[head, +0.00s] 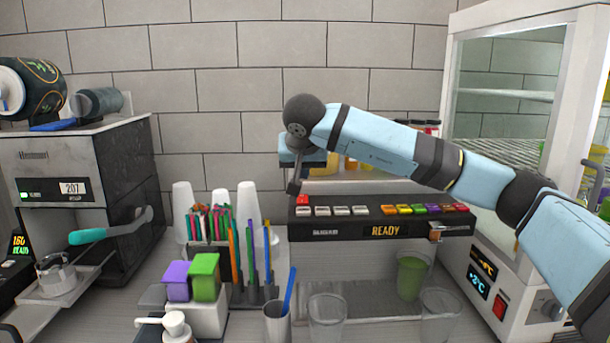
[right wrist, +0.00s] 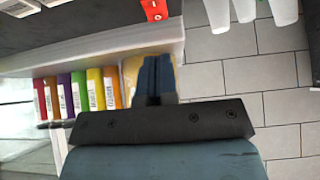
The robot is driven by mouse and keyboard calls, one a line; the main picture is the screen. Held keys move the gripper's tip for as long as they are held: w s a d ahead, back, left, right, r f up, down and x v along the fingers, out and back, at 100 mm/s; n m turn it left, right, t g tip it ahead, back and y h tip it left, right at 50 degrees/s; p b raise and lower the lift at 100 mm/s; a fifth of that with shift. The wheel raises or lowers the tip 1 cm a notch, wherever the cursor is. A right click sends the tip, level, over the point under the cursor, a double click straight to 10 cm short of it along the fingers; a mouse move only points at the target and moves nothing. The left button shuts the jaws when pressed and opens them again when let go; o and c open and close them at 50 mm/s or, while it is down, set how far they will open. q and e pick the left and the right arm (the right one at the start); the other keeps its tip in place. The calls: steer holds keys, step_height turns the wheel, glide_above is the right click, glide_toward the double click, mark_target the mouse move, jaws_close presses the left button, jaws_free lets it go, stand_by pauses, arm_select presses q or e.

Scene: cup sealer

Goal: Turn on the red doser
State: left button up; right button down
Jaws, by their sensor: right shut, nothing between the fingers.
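The dosing machine (head: 340,232) stands at the centre, with a lit READY display (head: 385,231) and the word SUGAR on its front. Its top panel has a red switch (head: 303,200) at the left end, then several white buttons (head: 332,211). Several coloured buttons (head: 418,209) follow to the right, with a red one (head: 462,207) at the end. My right gripper (head: 293,187) is shut and empty, pointing down just above and left of the red switch. In the right wrist view its closed fingers (right wrist: 157,75) show, and the red switch (right wrist: 154,9) lies beyond them. My left gripper is out of view.
Bottles with coloured labels (right wrist: 78,93) stand behind the panel. White cup stacks (head: 248,211), straws and a straw-holding cup (head: 277,322) are left of the machine. Clear cups (head: 327,318) and a green-filled cup (head: 411,276) stand below. A glass-fronted cabinet (head: 452,120) stands right.

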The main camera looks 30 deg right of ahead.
steer(key=s+a+r+b, duration=0.1)
steer(key=s+a+r, duration=0.2)
steer(key=s+r, duration=0.2)
steer(key=shift+s, duration=0.85)
steer(key=shift+r, duration=0.1)
